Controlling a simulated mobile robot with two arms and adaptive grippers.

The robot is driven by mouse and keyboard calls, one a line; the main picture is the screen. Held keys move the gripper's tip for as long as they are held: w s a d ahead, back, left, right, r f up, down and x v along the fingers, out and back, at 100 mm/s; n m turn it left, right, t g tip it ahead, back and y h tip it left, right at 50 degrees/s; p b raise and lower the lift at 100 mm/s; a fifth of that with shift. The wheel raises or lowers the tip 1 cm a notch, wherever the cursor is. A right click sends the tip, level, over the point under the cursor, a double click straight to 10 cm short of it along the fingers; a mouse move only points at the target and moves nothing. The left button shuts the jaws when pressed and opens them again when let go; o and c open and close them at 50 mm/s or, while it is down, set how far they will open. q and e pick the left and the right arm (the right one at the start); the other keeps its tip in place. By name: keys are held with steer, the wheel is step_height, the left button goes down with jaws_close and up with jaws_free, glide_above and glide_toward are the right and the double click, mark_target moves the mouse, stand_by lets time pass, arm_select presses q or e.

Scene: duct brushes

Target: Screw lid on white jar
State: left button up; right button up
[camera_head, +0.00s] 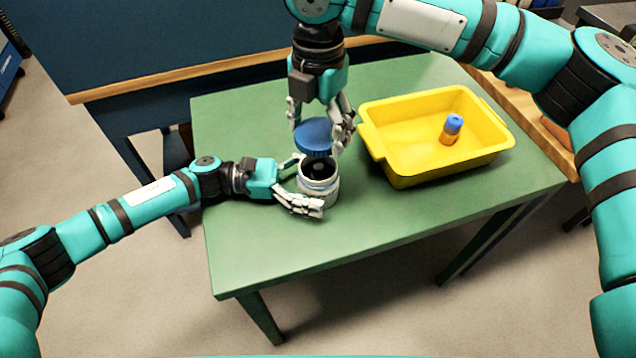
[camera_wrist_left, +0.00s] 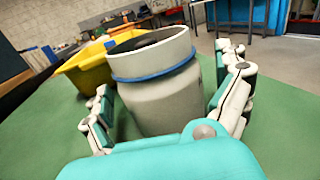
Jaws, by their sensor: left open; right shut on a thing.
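The white jar (camera_head: 319,186) stands upright and open-topped on the green table, with a dark inside. In the left wrist view the jar (camera_wrist_left: 160,95) shows a blue ring below its rim. My left gripper (camera_head: 308,185) is open, with its fingers on either side of the jar. Whether they touch it, I cannot tell. The blue lid (camera_head: 313,136) is above the jar's mouth, a little tilted and apart from the rim. My right gripper (camera_head: 322,118) comes from above and is shut on the lid. The lid is not seen in the left wrist view.
A yellow bin (camera_head: 392,166) stands on the green table (camera_head: 270,245) to the right of the jar. A small orange bottle with a blue cap (camera_head: 451,129) is inside it. The table front is clear. A dark blue panel with a wooden edge (camera_head: 180,75) stands behind.

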arm_select(q)
steer(key=c, duration=1.7)
steer(key=shift+c, duration=0.3)
arm_select(e)
glide_above(318, 167)
steer(key=shift+f, duration=2.45)
steer(key=shift+f, duration=0.1)
steer(key=shift+f, duration=0.8)
steer(key=shift+f, duration=0.55)
